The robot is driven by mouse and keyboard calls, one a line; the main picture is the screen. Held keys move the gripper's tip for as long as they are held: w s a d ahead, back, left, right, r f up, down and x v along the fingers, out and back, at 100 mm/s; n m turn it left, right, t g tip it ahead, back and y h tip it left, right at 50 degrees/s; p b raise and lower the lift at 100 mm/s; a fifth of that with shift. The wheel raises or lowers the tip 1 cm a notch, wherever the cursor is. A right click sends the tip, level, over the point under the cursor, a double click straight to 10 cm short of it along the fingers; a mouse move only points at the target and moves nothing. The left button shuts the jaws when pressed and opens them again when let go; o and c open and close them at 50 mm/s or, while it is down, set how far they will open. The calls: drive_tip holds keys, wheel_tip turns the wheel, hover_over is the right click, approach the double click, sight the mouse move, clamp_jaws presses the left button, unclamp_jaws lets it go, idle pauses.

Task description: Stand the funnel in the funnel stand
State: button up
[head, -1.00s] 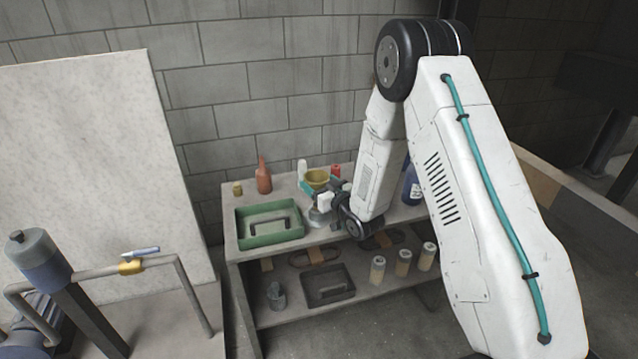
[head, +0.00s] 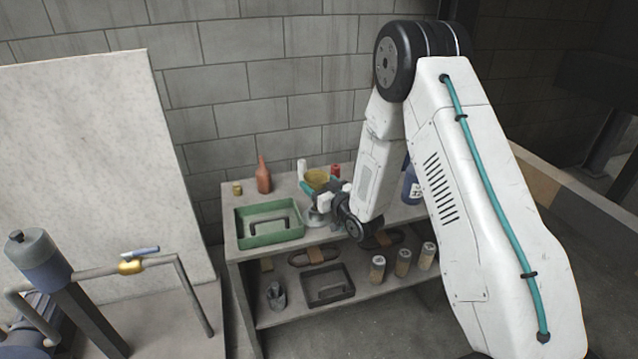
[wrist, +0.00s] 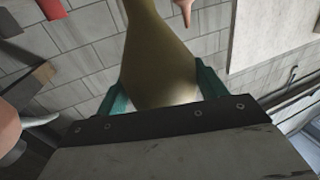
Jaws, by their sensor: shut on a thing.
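The yellow funnel (head: 317,177) is at the back of the shelf's top board, held by my gripper (head: 309,189). In the wrist view the olive-yellow funnel (wrist: 156,60) fills the space between the two teal fingers (wrist: 158,88), which are shut on it. A grey, round-based piece (head: 314,217), likely the funnel stand, is on the top board just below my gripper. My gripper and wrist partly hide it. I cannot tell whether the funnel touches the stand.
A green tray (head: 270,236) lies left of the stand. A red-brown bottle (head: 264,178), a small yellow jar (head: 238,188) and a white bottle (head: 302,168) stand behind. A blue bottle (head: 411,188) is at the right. The lower shelf holds a dark tray (head: 328,298) and canisters (head: 403,262).

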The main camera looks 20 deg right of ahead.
drive_tip(key=shift+f, duration=1.95)
idle(1.3)
drive_tip(key=o, duration=1.1)
drive_tip(key=v, duration=0.8)
drive_tip(key=s+d+r+m+g+h, duration=0.1)
drive_tip(key=s+d+r+g+h, duration=0.15)
drive_tip(key=r, duration=0.55)
drive_tip(key=s+d+r+g+h, duration=0.1)
drive_tip(key=s+r+g+h, duration=0.25)
drive_tip(key=r, duration=0.55)
drive_tip(key=s+a+r+g, duration=0.1)
drive_tip(key=s+r+g, duration=0.2)
drive_tip(key=s, duration=0.8)
drive_tip(key=s+a+r+m+g, duration=0.1)
drive_tip(key=s+r+g, duration=0.2)
drive_tip(key=s, duration=0.9)
drive_tip(key=s+r+m+g, duration=0.1)
drive_tip(key=s+r+g, duration=0.3)
drive_tip(key=s, duration=0.7)
drive_tip(key=shift+s+a+r+y, duration=0.15)
drive_tip(key=shift+a+y, duration=0.25)
